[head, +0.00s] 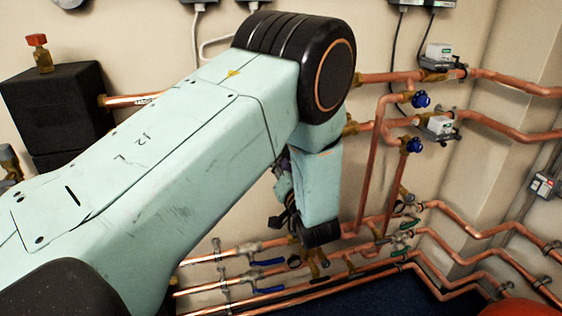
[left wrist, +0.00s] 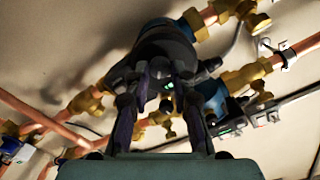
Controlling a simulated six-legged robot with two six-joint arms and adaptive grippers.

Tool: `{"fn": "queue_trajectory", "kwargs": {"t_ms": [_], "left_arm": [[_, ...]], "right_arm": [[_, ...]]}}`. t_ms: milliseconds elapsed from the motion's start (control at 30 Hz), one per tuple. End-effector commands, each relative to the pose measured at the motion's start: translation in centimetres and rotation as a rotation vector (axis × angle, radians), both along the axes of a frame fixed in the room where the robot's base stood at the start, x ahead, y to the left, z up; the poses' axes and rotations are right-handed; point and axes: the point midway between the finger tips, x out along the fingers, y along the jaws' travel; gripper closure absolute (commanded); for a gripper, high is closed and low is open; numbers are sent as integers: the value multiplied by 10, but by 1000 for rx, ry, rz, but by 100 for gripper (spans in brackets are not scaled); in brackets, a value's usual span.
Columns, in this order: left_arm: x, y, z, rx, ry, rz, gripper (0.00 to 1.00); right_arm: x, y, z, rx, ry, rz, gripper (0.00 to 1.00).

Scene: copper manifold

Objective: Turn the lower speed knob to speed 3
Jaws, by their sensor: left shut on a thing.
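In the left wrist view a dark round pump head (left wrist: 165,38) sits among brass fittings, straight in front of my left gripper (left wrist: 162,82). The two fingers reach up to its near face and are shut on a part there, which I take to be the speed knob; the fingers and shadow hide most of it, and its setting cannot be read. A small green spot shows between the fingers. In the head view my left arm covers the pumps, and only part of the left gripper (head: 284,200) shows below the wrist. My right gripper is not in view.
Copper pipes (head: 370,165) run close around my left wrist, with blue-handled valves (head: 420,99) to the right. More pipes with blue levers (head: 268,262) lie below. A black block (head: 58,108) is on the wall at left. A blue body (left wrist: 209,96) is beside the right finger.

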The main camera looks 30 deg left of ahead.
Motion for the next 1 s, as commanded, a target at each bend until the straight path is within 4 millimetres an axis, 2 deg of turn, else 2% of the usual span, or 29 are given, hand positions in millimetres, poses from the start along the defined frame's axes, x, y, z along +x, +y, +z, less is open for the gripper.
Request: {"fn": "queue_trajectory", "kwargs": {"t_ms": [500,533,767,1000], "left_arm": [[1,0,1,14,12,-1,100],[1,0,1,14,12,-1,74],[0,0,1,13,13,-1,54],[0,0,0,12,12,-1,53]], "right_arm": [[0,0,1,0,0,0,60],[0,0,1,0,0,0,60],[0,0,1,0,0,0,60],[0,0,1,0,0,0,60]]}}
